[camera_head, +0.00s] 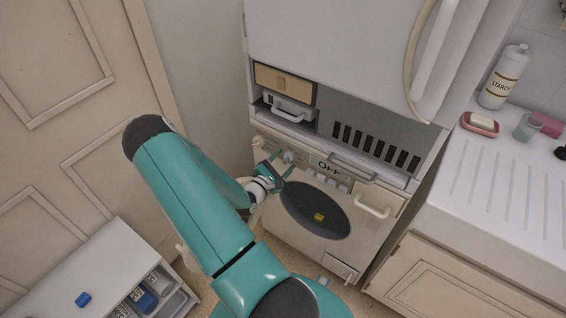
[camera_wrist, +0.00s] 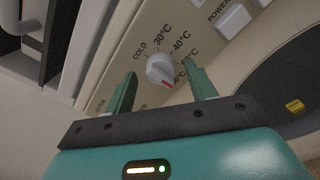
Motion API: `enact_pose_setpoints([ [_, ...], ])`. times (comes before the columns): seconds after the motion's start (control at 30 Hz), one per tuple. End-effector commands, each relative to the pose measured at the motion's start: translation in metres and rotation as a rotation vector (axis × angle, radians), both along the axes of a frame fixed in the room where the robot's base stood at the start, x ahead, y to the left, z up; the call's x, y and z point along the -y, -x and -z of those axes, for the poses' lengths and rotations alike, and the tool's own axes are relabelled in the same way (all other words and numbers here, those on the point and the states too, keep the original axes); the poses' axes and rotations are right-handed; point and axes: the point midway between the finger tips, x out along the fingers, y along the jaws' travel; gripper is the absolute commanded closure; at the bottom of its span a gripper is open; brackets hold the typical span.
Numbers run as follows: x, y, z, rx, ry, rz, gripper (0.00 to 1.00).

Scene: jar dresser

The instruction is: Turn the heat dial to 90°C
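The heat dial (camera_wrist: 160,68) is a white round knob on the cream control panel of the washing machine. Labels COLD, 30°C and 40°C are readable around it. Further labels to its lower right are partly hidden by a finger, and a 90°C mark cannot be made out. A small red mark shows at the dial's lower edge. My gripper (camera_wrist: 162,76) is open, with one fingertip on each side of the dial in the wrist view; contact cannot be told. In the head view my gripper (camera_head: 275,170) is at the panel's left part, close to the dial (camera_head: 289,157).
A display reading OFF (camera_head: 328,167) and white buttons lie right of the dial. The dark oval door window (camera_head: 316,210) is below. A pull-handle (camera_head: 352,168) sits to the right. A counter (camera_head: 500,185) with a starch bottle (camera_head: 503,78) stands at right, an open drawer unit (camera_head: 100,262) at lower left.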

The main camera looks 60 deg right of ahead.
Motion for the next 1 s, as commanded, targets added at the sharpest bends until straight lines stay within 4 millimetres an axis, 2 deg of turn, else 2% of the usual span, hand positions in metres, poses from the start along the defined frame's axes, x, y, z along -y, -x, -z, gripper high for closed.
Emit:
enact_pose_setpoints([
  [0.23, 0.0, 0.0, 0.0, -0.001, 0.0, 0.0, 0.45],
  [0.37, -0.006, -0.002, 0.0, -0.001, -0.002, -0.001, 0.45],
  [0.47, -0.019, -0.004, 0.0, -0.002, -0.003, -0.003, 0.45],
  [0.8, -0.092, -0.016, 0.0, -0.002, -0.002, -0.005, 0.45],
  [1.0, -0.125, -0.02, 0.0, 0.0, 0.0, -0.002, 0.45],
])
